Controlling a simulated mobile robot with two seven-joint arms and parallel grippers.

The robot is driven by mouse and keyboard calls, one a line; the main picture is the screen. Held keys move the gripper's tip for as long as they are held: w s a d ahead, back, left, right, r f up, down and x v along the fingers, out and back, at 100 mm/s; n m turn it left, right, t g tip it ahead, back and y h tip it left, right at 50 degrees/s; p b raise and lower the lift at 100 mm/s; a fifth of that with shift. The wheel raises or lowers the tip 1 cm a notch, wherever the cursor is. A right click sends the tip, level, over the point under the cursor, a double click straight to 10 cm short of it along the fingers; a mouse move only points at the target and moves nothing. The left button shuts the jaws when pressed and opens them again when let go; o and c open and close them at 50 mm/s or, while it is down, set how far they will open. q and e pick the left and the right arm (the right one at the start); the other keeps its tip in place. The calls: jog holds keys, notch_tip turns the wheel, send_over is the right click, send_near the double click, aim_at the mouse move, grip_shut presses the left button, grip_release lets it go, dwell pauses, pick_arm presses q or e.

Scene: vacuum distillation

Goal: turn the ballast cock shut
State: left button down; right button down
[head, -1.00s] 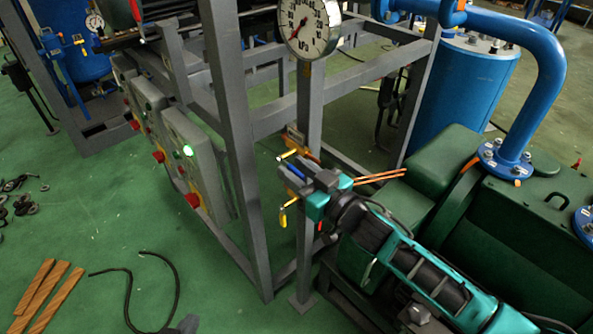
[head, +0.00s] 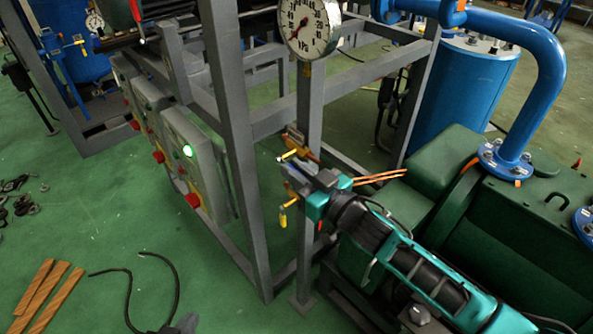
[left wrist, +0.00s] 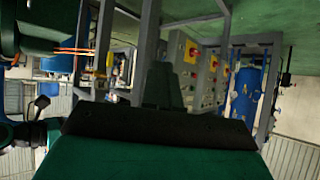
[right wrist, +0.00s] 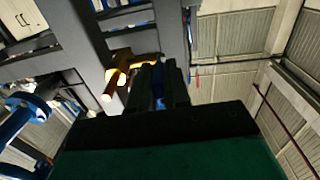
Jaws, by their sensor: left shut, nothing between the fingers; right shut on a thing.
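The brass cock fitting (head: 291,154) sits on the grey upright post below the dial gauge. It also shows in the right wrist view (right wrist: 118,80), left of the fingers. My right gripper (head: 290,172) is shut at this fitting. A bit of blue, apparently the cock's handle (right wrist: 160,102), shows between its dark fingers; most of it is hidden. A small yellow piece (head: 283,216) hangs just below the gripper. My left gripper (head: 186,324) shows only partly at the bottom edge of the head view. Its fingers (left wrist: 165,85) are shut and empty in the left wrist view.
The dial gauge (head: 309,27) is above the cock. The grey frame (head: 236,150) and control boxes (head: 185,155) stand to the left. The green machine (head: 520,220) is right of my right arm. A black cable (head: 130,290) and wooden strips (head: 45,290) lie on the floor.

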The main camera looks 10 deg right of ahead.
pick_arm(q)
jog(key=shift+s+f, duration=0.1)
pick_arm(e)
jog(key=shift+f+b, duration=0.3)
jog(key=shift+b, duration=0.35)
jog(key=f+t+y+b, duration=0.1)
jog(key=b, duration=0.3)
jog(key=shift+f, duration=0.1)
pick_arm(q)
jog(key=w+d+f+h+b, duration=0.1)
jog(key=d+f+b, duration=0.2)
jog(key=f+b, duration=1)
jog(key=shift+w+f, duration=0.3)
jog(key=shift+f, duration=0.1)
pick_arm(e)
jog(key=t+y, duration=0.1)
jog(key=f+t+y, duration=0.1)
jog(key=t, duration=0.1)
jog(key=t+y, duration=0.1)
jog(key=shift+w+a+f+t, duration=0.25)
jog(key=shift+w+t, duration=0.05)
jog(key=shift+w, duration=0.1)
pick_arm(q)
jog(key=shift+w+d+r, duration=0.1)
pick_arm(e)
jog(key=c, duration=1.2)
grip_release()
